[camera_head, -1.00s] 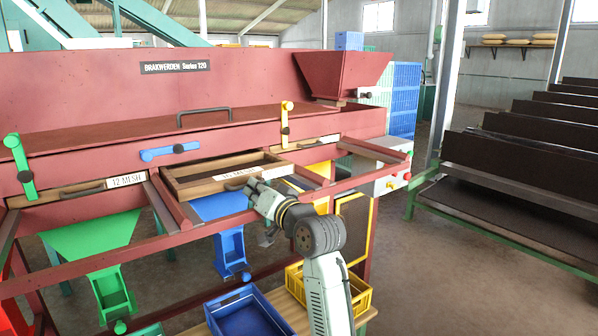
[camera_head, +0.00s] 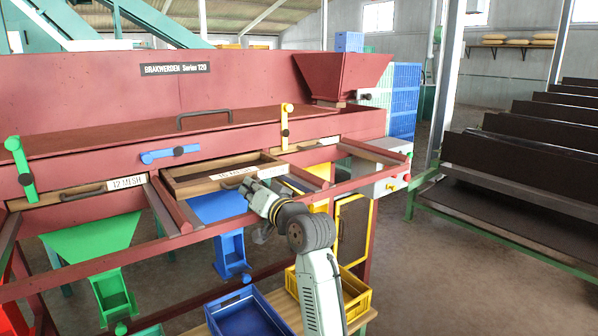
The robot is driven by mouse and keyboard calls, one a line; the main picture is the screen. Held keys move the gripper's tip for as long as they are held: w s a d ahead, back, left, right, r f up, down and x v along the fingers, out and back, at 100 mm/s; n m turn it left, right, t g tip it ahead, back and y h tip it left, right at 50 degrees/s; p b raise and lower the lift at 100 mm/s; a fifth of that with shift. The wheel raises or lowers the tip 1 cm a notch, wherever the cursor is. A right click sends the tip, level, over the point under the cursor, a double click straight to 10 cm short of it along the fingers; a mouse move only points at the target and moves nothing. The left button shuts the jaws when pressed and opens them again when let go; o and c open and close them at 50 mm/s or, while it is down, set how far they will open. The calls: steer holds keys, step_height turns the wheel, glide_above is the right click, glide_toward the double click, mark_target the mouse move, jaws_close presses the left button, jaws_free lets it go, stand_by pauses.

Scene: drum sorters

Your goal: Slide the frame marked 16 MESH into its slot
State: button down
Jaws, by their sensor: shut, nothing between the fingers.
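The wooden frame (camera_head: 198,182) with a dark mesh and a pale label sits part way into the middle slot of the red sorter, its front end sticking out over the rails. Its label is small and partly hidden by my arm; I read it as 16 MESH. My gripper (camera_head: 246,185) is shut and empty at the frame's front, close by the dark handle; I cannot tell whether it touches. A blue latch (camera_head: 170,154) lies nearly level above the middle slot.
The 12 MESH frame (camera_head: 90,190) sits in the left slot under an upright green latch (camera_head: 20,168). A yellow latch (camera_head: 285,126) stands upright at right. A red front rail (camera_head: 130,239) crosses below. Blue (camera_head: 262,292) and yellow (camera_head: 362,300) crates stand beneath.

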steer(key=shift+v, duration=2.45)
